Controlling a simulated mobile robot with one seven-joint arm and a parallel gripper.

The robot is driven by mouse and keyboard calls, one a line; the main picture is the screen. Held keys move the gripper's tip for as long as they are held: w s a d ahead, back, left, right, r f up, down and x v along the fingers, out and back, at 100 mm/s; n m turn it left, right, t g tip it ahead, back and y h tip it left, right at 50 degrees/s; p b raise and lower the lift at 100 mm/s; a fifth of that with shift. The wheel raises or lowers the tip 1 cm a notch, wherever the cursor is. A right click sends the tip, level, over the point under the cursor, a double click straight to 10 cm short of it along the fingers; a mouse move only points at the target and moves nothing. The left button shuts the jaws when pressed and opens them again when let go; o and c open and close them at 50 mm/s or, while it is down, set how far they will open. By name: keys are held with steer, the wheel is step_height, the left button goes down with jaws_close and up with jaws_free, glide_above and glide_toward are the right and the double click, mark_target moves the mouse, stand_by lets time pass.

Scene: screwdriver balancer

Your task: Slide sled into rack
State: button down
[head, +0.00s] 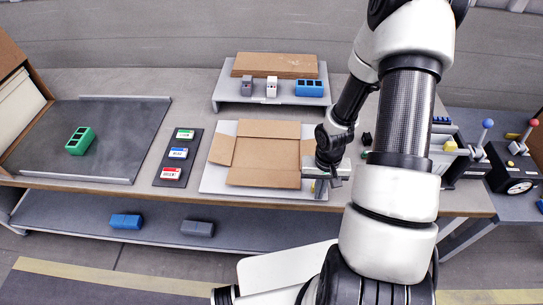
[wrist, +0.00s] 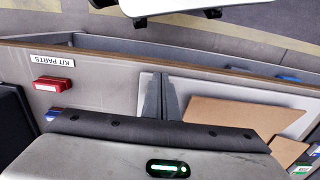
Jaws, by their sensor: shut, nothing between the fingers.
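No part is plainly marked as the sled or the rack, and I cannot tell which they are. My gripper (head: 320,186) is shut and empty over the right front corner of the plate. Its closed fingers (wrist: 163,92) show in the wrist view beside cardboard (wrist: 230,122). My arm hides part of the bench to the right. I cannot tell whether the fingertips touch anything.
A dark tray (head: 120,115) holds a green block (head: 80,141) at left. A dark strip (head: 165,185) bears green, blue and red labelled blocks. A lower shelf (head: 75,215) holds two blocks. Knobbed lever devices (head: 487,125) stand at right. A red block (wrist: 53,84) shows near a "KIT PARTS" label (wrist: 52,61).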

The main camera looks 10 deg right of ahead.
stand_by(0.3)
